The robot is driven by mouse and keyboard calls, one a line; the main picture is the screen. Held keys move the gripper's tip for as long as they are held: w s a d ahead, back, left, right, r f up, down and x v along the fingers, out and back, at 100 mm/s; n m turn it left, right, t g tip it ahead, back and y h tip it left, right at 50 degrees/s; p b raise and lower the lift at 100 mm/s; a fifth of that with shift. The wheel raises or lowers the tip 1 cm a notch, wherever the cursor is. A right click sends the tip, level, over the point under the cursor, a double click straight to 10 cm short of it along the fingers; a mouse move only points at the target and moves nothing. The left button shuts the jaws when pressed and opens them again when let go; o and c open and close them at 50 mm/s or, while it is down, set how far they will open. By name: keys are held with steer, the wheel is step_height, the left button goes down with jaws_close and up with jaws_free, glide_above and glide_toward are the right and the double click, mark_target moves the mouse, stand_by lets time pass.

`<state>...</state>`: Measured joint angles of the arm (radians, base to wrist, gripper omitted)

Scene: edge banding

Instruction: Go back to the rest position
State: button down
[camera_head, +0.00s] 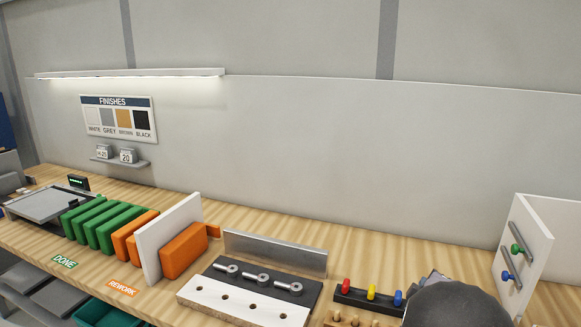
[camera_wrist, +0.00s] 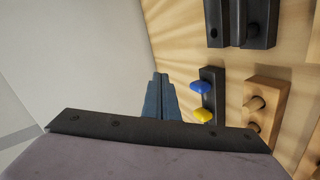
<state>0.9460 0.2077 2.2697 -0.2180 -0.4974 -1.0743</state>
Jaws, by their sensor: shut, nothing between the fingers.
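My gripper (camera_wrist: 162,80) points away from the camera in the wrist view. Its two blue-grey fingers are together with nothing between them. It is above the wooden bench, beside a dark holder (camera_wrist: 212,100) with a blue and a yellow knob. In the head view my dark rounded wrist covers the bottom right, and the fingers are mostly hidden behind it. A holder (camera_head: 353,297) with red, yellow and blue knobs stands just left of it.
A black clamp fixture (camera_head: 270,297) with a white drilled panel (camera_head: 235,302) lies at front centre. Green (camera_head: 120,230) and orange rack blocks (camera_head: 184,250) hold a white board (camera_head: 168,235) at left. A white panel with handles (camera_head: 535,235) stands at right. The air above the bench is clear.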

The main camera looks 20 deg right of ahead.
steer(key=w+a+f+y, duration=0.1)
steer(key=a, duration=0.2)
steer(key=w+a+m+y+p, duration=0.1)
steer(key=a, duration=0.3)
steer(key=w+a+f+g+y, duration=0.1)
steer(key=a, duration=0.3)
steer(key=shift+w+a+f+y, duration=0.1)
steer(key=shift+a+f+y, duration=0.15)
steer(key=shift+f+y, duration=0.1)
steer(key=a+y, duration=0.1)
steer(key=a, duration=0.2)
steer(key=a+f+m+g+y+p, duration=0.1)
steer(key=a, duration=0.3)
steer(key=s+a+f+g+y, duration=0.1)
steer(key=a, duration=0.3)
steer(key=shift+s+m, duration=0.1)
steer(key=shift+m, duration=0.2)
steer(key=s+a+f+m+g+y+b, duration=0.1)
steer(key=s+a+f+g, duration=0.2)
steer(key=s+a, duration=0.4)
steer(key=s+a+f+g+y+b, duration=0.1)
steer(key=s+a+f, duration=0.3)
steer(key=a, duration=0.8)
steer(key=s+g+y, duration=0.1)
steer(key=s, duration=0.1)
steer(key=shift+s+a+m+g, duration=0.35)
steer(key=shift+m+g, duration=0.05)
